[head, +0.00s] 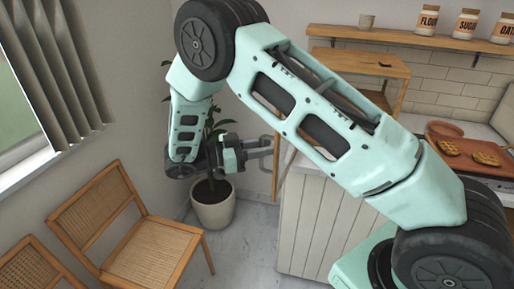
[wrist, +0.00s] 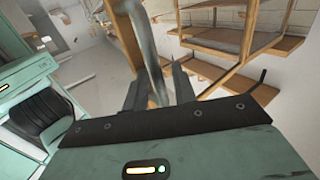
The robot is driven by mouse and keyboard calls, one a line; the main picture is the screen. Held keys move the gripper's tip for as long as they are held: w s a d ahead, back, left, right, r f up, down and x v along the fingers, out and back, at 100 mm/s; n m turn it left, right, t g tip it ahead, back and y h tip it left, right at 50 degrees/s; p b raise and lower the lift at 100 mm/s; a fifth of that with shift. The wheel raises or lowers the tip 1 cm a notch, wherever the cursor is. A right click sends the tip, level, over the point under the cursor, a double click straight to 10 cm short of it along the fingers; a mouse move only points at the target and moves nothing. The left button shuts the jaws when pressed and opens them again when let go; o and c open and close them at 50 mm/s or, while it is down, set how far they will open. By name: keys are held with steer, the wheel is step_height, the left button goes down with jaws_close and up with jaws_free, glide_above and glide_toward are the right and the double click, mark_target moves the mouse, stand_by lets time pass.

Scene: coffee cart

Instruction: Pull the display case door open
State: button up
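The display case (head: 345,58) is a wooden shelf unit behind my arm. It also shows in the wrist view as wooden shelves (wrist: 215,47) at the upper right. A slim wooden upright (head: 276,168) stands beside my gripper. My gripper (head: 268,148) is at a grey, bent door handle (head: 286,168). In the wrist view the handle (wrist: 152,55) runs between the two fingers (wrist: 158,88), with little gap on either side, and the fingers look closed on it. My arm hides much of the case, and I cannot tell how far the door stands from it.
A potted plant (head: 213,209) stands on the floor below my gripper. Cane chairs (head: 155,250) are at the left. A white counter (head: 325,220) with a tray of pastries (head: 450,140) is at the right. Some floor between pot and counter is clear.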

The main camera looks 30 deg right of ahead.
steer(key=b+v, duration=0.2)
steer(key=v, duration=1.5)
steer(key=shift+a+b, duration=0.15)
steer(key=shift+b, duration=0.15)
steer(key=shift+w, duration=0.15)
